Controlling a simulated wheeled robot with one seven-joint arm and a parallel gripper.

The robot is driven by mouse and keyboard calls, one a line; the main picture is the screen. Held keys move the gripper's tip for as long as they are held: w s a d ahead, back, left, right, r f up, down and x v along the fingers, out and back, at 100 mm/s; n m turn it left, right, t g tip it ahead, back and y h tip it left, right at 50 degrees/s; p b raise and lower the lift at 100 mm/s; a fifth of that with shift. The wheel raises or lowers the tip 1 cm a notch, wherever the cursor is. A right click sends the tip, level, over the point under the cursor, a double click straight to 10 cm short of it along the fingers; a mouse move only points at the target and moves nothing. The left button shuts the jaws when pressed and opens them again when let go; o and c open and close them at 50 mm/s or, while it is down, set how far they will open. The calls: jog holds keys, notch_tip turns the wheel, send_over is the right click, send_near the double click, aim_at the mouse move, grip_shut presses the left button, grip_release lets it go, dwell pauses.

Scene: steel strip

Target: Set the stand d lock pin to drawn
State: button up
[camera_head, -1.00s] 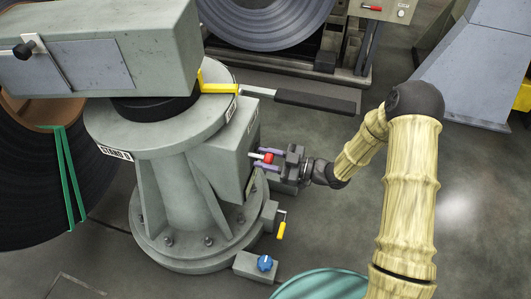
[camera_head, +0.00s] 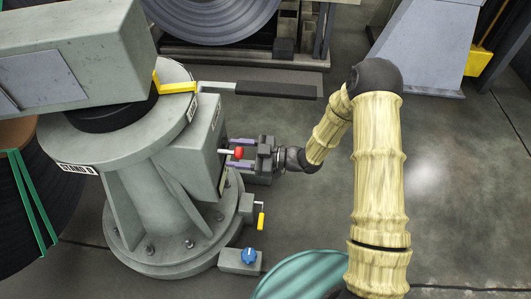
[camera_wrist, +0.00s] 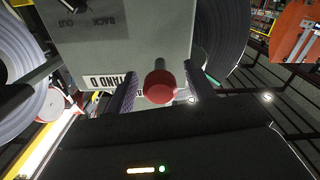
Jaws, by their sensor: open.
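The stand d lock pin (camera_head: 239,153) is a red knob on a short pale shaft. It sticks out of the right face of the grey box on stand D (camera_head: 160,205). In the wrist view the red knob (camera_wrist: 160,88) is seen end-on below a grey face with the "STAND D" plate. My gripper (camera_head: 233,154) is open, with its purple fingers on either side of the knob. In the wrist view my fingers (camera_wrist: 161,86) flank the knob with visible gaps. The inner end of the shaft is hidden in the box.
A black-handled lever with a yellow bracket (camera_head: 178,86) reaches out above my gripper. A small yellow-handled crank (camera_head: 261,220) and a blue knob on a grey box (camera_head: 249,256) sit lower down. A teal round top (camera_head: 300,275) is at the front. The floor to the right is clear.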

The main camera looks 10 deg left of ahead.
jog(key=d+p, duration=0.4)
jog(key=d, duration=1.3)
jog(key=shift+d, duration=0.25)
